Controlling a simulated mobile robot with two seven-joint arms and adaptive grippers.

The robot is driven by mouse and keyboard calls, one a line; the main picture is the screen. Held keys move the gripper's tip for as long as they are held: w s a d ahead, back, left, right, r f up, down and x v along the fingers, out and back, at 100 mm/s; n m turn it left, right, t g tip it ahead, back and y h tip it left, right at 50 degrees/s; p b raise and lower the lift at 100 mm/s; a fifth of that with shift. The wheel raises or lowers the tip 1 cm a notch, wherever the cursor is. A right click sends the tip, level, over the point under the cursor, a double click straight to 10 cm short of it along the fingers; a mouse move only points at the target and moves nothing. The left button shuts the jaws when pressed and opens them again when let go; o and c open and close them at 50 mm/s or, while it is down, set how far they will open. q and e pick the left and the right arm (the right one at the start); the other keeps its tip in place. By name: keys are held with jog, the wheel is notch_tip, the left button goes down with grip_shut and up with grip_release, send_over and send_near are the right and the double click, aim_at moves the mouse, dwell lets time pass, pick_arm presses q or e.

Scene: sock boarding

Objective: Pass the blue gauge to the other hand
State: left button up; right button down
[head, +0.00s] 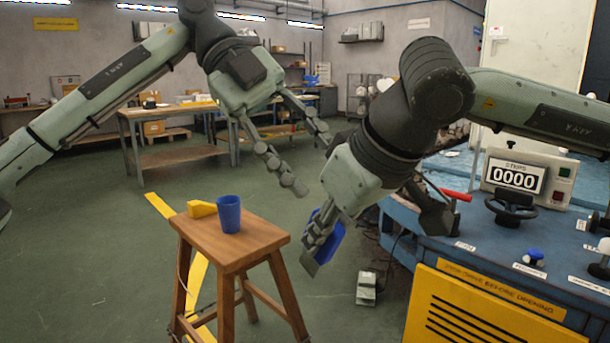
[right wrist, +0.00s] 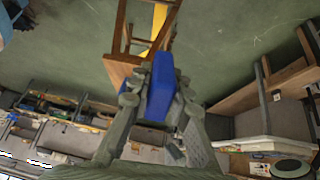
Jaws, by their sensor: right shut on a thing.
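The blue gauge (head: 331,240) is a flat blue block. My right gripper (head: 316,250) is shut on it, in the air to the right of the wooden stool; its near finger covers part of the block. In the right wrist view the blue gauge (right wrist: 161,88) sits between the two fingers of the right gripper (right wrist: 157,100). My left gripper (head: 310,167) is open and empty, above and a little left of the gauge, its fingers spread and pointing down and right. The two grippers are close but the left does not touch the gauge.
The wooden stool (head: 250,249) carries a blue cup (head: 229,215) and a yellow wedge (head: 201,209). A blue bench (head: 450,228) with a counter box (head: 524,178) and a black handwheel (head: 511,205) stands at the right. A small grey box (head: 367,289) lies on the floor.

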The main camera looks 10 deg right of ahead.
pick_arm(q)
jog(key=n+t+y, duration=0.1)
jog(key=y, duration=0.1)
jog(key=w+f+n+t+y, duration=0.1)
jog(key=t+y, duration=0.1)
jog(key=f+n+t+y, duration=0.1)
jog(key=y, duration=0.1)
jog(key=shift+w+a+t, duration=0.15)
jog(key=shift+a+t, duration=0.05)
jog(key=shift+t, duration=0.1)
pick_arm(e)
jog(key=shift+d, duration=0.1)
pick_arm(q)
jog(key=shift+w+f+y, duration=0.15)
jog(key=shift+f+y, duration=0.1)
jog(key=shift+y, duration=0.05)
jog(key=shift+w+f+t, duration=0.1)
jog(key=shift+f+t, duration=0.2)
notch_tip(320, 180, down, 11)
jog(key=shift+w+d+f, duration=0.15)
jog(key=shift+d+f, duration=0.05)
jog(key=shift+d, duration=0.15)
grip_shut()
pick_arm(e)
jog(key=c, duration=1.3)
grip_release()
jog(key=shift+c, duration=0.2)
